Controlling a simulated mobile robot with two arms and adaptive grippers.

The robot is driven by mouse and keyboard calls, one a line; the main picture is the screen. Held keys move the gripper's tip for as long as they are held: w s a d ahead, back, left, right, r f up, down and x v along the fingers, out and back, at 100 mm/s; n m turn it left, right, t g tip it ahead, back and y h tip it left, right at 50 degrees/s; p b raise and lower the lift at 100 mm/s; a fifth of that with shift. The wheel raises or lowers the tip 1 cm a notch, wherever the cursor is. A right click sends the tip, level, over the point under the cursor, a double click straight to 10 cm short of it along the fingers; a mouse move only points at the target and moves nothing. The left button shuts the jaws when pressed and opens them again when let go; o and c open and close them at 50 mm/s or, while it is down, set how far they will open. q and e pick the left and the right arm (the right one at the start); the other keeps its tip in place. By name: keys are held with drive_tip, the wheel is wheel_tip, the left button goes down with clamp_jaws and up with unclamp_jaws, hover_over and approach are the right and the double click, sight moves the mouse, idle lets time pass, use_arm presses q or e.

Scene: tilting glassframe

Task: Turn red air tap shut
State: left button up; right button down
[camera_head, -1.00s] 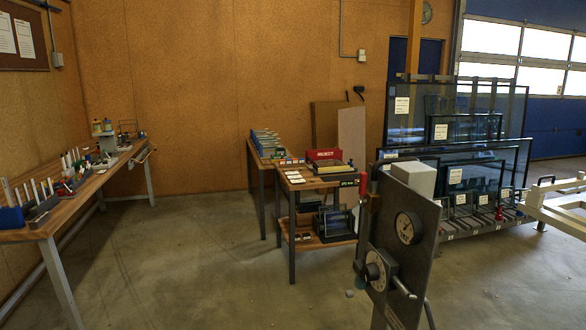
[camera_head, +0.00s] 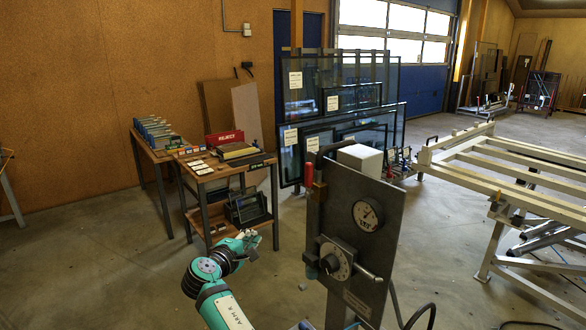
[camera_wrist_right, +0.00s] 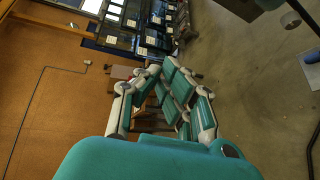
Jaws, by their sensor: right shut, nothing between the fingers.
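The red air tap (camera_head: 309,176) shows in the head view as a small upright red handle at the left edge of a grey control panel (camera_head: 385,235). The panel also carries a round gauge (camera_head: 367,215) and a dial knob (camera_head: 335,260). My right gripper (camera_head: 253,243) is shut and empty, left of the panel and lower than the tap, apart from both. In the right wrist view its teal fingers (camera_wrist_right: 163,78) come together at the tips with nothing held. I cannot make out the tap in that view. My left gripper is not in view.
A small wooden table (camera_head: 203,176) with a red box (camera_head: 224,138) stands behind my right gripper. Glass panes (camera_head: 335,85) stand in a rack behind the panel. A cream frame table (camera_head: 520,180) is at the right. A white block (camera_head: 361,158) sits by the panel top. Floor at left is open.

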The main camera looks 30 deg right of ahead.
sight(309, 180)
drive_tip(key=s+d+r+m+g+h, duration=0.1)
drive_tip(key=s+r+m+h, duration=0.1)
drive_tip(key=r, duration=0.7)
drive_tip(key=s+d+r+m+g+h, duration=0.1)
drive_tip(key=r+m+h, duration=0.1)
drive_tip(key=r, duration=0.7)
use_arm(q)
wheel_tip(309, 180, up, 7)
drive_tip(key=p, duration=0.7)
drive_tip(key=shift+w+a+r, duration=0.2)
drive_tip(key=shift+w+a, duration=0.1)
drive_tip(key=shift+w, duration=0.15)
use_arm(e)
drive_tip(key=d, duration=0.9)
drive_tip(key=shift+d, duration=0.2)
drive_tip(key=shift+f, duration=0.1)
drive_tip(key=shift+s, duration=0.1)
